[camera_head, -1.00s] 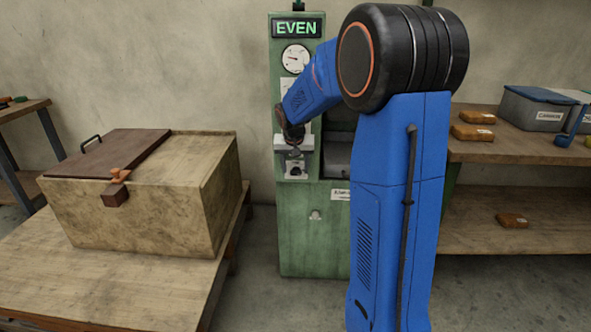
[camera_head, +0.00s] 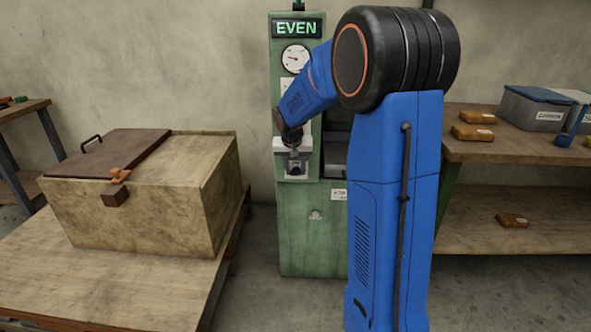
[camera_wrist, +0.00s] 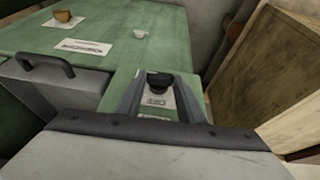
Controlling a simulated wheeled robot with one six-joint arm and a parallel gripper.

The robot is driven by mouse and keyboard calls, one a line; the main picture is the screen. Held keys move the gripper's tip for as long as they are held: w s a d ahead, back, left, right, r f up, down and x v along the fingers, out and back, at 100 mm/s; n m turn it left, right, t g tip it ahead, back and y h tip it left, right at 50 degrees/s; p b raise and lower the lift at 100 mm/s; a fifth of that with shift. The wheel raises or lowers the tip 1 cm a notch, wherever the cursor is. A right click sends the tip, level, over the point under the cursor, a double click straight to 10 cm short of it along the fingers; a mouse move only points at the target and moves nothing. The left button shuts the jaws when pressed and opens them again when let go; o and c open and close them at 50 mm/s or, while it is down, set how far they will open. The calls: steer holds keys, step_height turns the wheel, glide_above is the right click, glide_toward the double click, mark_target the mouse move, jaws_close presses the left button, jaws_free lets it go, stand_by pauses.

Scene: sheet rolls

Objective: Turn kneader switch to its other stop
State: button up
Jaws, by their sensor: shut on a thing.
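The green kneader cabinet (camera_head: 315,240) stands against the wall, and its lit display (camera_head: 297,28) reads EVEN. My gripper (camera_head: 295,163) is at the small grey panel on the cabinet's front, below the gauge. In the wrist view my gripper (camera_wrist: 160,98) has its two fingers on either side of a dark switch knob (camera_wrist: 159,80), shut on it. A white label (camera_wrist: 158,99) with small print shows between the fingers. In the head view the knob is too small and covered to make out its angle.
A wooden chest (camera_head: 135,215) with a brown lid sits on a table at the left. Shelves (camera_head: 520,150) with brown packets and a grey bin (camera_head: 535,108) stand at the right. In the wrist view a handled drawer or door (camera_wrist: 60,95) lies beside the fingers.

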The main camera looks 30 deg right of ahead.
steer(key=g+h, duration=0.1)
steer(key=a+n+g+h, duration=0.1)
steer(key=h, duration=0.1)
steer(key=shift+w+f, duration=0.15)
steer(key=shift+w, duration=0.25)
steer(key=h, duration=0.1)
steer(key=g+h, duration=0.2)
steer(key=shift+w+a+f+n, duration=0.2)
steer(key=shift+a+f+n, duration=0.1)
steer(key=shift+a+n, duration=0.1)
steer(key=n+g+h, duration=0.1)
steer(key=h, duration=0.1)
steer(key=f+g+h, duration=0.1)
steer(key=h, duration=0.2)
steer(key=f+n+g+h, duration=0.1)
steer(key=h, duration=0.2)
steer(key=shift+w+a+n, duration=0.2)
steer(key=shift+a+n, duration=0.05)
steer(key=shift+n, duration=0.05)
steer(key=shift+h, duration=0.3)
steer(key=o, duration=1.1)
steer(key=shift+c, duration=0.2)
steer(key=shift+a, duration=0.1)
